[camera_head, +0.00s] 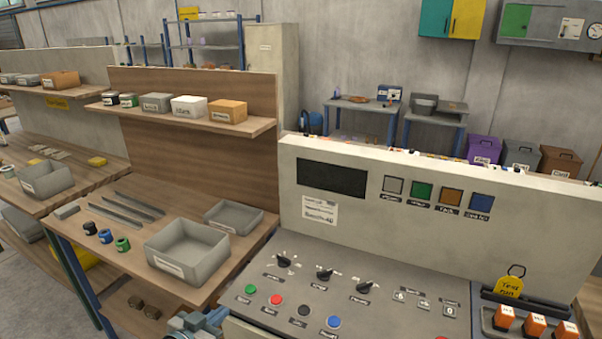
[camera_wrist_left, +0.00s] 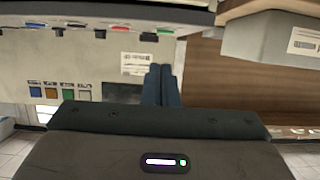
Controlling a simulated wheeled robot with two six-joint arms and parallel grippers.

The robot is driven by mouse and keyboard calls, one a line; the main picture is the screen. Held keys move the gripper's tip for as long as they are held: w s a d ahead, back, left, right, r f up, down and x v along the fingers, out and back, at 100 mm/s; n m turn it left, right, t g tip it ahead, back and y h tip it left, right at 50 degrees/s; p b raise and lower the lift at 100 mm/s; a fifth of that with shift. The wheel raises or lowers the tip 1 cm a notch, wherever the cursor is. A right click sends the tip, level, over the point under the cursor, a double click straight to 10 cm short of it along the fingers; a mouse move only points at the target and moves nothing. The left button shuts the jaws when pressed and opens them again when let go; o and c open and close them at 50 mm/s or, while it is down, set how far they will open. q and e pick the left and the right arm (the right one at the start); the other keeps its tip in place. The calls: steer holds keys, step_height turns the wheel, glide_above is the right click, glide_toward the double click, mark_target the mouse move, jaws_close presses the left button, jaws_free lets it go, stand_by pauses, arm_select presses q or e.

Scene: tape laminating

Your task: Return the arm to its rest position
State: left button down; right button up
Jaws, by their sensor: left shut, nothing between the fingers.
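My left gripper (camera_wrist_left: 162,84) shows in the wrist view with its two dark fingers side by side and touching. It is shut and holds nothing. In the head view, part of my left arm and gripper (camera_head: 197,321) shows at the bottom edge, in front of the workbench and beside the left side of the control console; the fingertips are not clear there. My right gripper is in neither view.
The control console (camera_head: 430,205) with knobs and buttons fills the right side. A workbench (camera_head: 150,265) at left holds a large grey bin (camera_head: 188,252), a smaller grey tray (camera_head: 234,216) and tape rolls (camera_head: 105,236). A shelf (camera_head: 180,122) with boxes is above it.

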arm_select(q)
steer(key=s+a+f+n+g+y, duration=0.25)
steer(key=s+f+g, duration=0.25)
steer(key=s, duration=0.9)
steer(key=s+a+f+n+g+y, duration=0.1)
steer(key=s+f+g+y, duration=0.3)
steer(key=s, duration=1)
step_height(320, 180, down, 31)
steer(key=a+g, duration=0.2)
steer(key=a, duration=0.1)
steer(key=s+a+f+g, duration=0.1)
steer(key=s+f, duration=1.8)
steer(key=shift+f+h+b, duration=0.25)
steer(key=shift+h+b, duration=0.1)
steer(key=shift+b, duration=0.1)
